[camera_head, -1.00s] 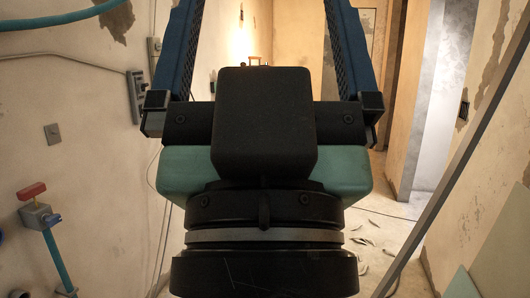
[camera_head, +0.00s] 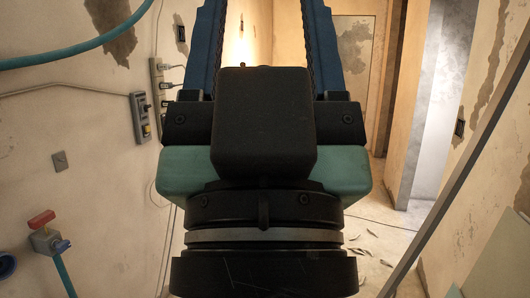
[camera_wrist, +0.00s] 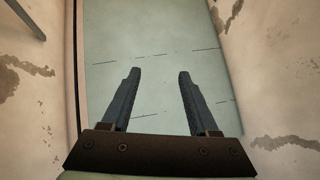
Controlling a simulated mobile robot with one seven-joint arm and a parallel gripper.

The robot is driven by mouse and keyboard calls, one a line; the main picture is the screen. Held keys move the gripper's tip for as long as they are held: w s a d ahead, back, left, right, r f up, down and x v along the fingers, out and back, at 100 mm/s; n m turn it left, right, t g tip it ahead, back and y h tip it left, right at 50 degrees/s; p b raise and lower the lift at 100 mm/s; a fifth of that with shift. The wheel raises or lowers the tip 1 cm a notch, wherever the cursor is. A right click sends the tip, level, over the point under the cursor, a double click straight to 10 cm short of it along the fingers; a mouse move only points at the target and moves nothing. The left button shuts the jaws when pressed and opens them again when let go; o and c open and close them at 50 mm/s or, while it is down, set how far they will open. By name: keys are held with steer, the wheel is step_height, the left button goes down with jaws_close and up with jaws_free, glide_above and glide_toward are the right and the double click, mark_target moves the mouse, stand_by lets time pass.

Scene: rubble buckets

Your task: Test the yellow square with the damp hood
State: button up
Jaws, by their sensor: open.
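I see no yellow square and no damp hood in either view. My gripper (camera_wrist: 160,73) is open and empty in the wrist view, its two dark blue fingers apart over a pale green surface with thin dark lines. In the head view my gripper (camera_head: 262,15) points away from me down the room, and its body hides the middle of the picture.
On the left wall are a red-handled valve (camera_head: 42,219), a teal hose (camera_head: 75,48), a switch box (camera_head: 140,117) and a socket strip (camera_head: 158,85). A grey slanted bar (camera_head: 462,165) crosses the right side. Debris (camera_head: 372,240) lies on the floor at right.

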jaws_close()
stand_by(1.3)
